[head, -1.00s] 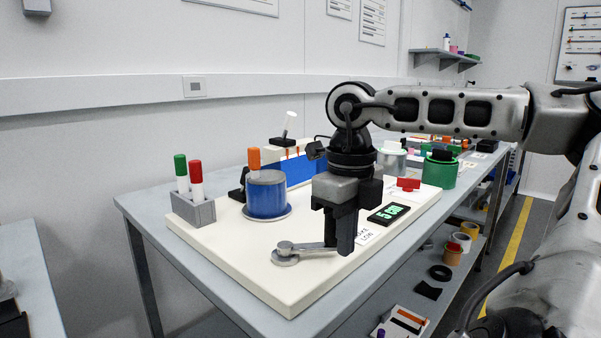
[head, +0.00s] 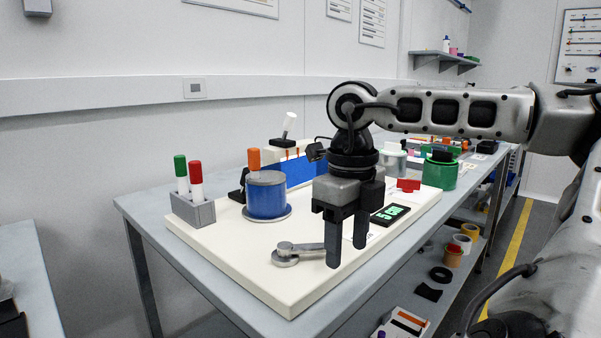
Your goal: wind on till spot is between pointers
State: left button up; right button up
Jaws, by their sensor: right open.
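A metal crank (head: 286,255) sits on the cream base board, its arm pointing right. The far end of the arm, with any knob, is hidden behind my right gripper (head: 347,256). The gripper points down over that end with its two fingers apart; I cannot tell whether they straddle the knob or touch it. A blue roll (head: 266,196) stands behind the crank. A blue strip (head: 306,169) runs across a white block at the back, with small orange pointers (head: 291,153) at its top edge. No spot can be made out on the strip. My left gripper is out of view.
A grey holder (head: 193,210) with a green and a red marker stands at the board's left. A small lit display (head: 390,214) lies right of my gripper. A green tub (head: 440,171) stands farther along the bench. The board's front left is clear.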

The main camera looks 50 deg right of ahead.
pick_arm(q)
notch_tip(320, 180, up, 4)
jog(key=p, duration=0.6)
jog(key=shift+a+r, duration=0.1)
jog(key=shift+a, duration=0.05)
pick_arm(e)
notch_tip(320, 180, up, 8)
dwell(0.6)
